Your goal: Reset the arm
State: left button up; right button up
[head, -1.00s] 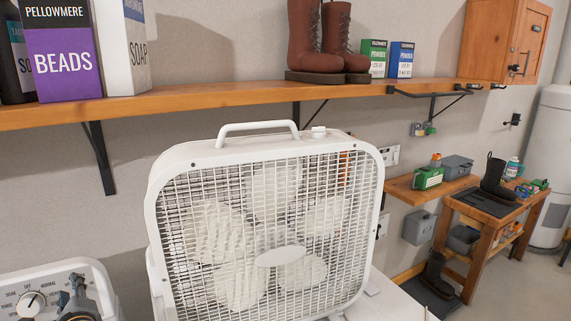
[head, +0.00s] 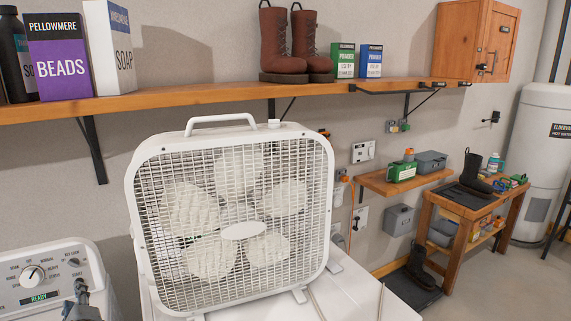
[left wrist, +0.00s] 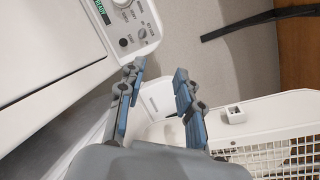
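My left gripper (head: 82,298) shows at the bottom left of the head view, in front of the washer's control panel (head: 50,275). In the left wrist view its two blue-padded fingers (left wrist: 161,88) are spread apart with nothing held between them. They point toward the gap between the washer panel (left wrist: 128,22) and the white box fan (left wrist: 265,130). The fan (head: 232,215) stands upright on a white appliance top in the head view. My right gripper is in neither view.
A wooden shelf (head: 230,94) with boxes and brown boots (head: 290,45) runs along the wall above the fan. A black bracket (head: 92,150) hangs below it. To the right are a small workbench (head: 470,207) and a water heater (head: 537,150). Open floor lies at lower right.

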pick_arm(q)
jog(key=s+d+f+n+g+h, duration=0.55)
jog(key=s+d+f+n, duration=0.25)
jog(key=s+d+f, duration=0.6)
jog(key=s+d+f+n+g+h, duration=0.2)
jog(key=s+d+n+h, duration=0.15)
jog(key=s+d, duration=0.35)
jog(key=s+d+f+n+g+h, duration=0.25)
jog(key=s+d+n, duration=0.25)
jog(key=s, duration=0.4)
jog(key=s+f+b+x, duration=0.1)
jog(key=s+b+x, duration=0.2)
jog(key=x, duration=1.1)
jog(key=s+a+b+x, duration=0.1)
jog(key=s+b+x, duration=0.15)
jog(key=x, duration=1.25)
jog(key=s+a+f+b, duration=0.1)
jog(key=s+f+b, duration=0.1)
jog(key=s+f, duration=0.7)
jog(key=s+a+f+g+b, duration=0.1)
jog(key=s+f+b, duration=0.1)
jog(key=s+f, duration=0.7)
notch_tip(320, 180, down, 5)
jog(key=shift+s+a+r+m, duration=0.15)
jog(key=shift+s+a+m, duration=0.1)
jog(key=shift+a+m, duration=0.15)
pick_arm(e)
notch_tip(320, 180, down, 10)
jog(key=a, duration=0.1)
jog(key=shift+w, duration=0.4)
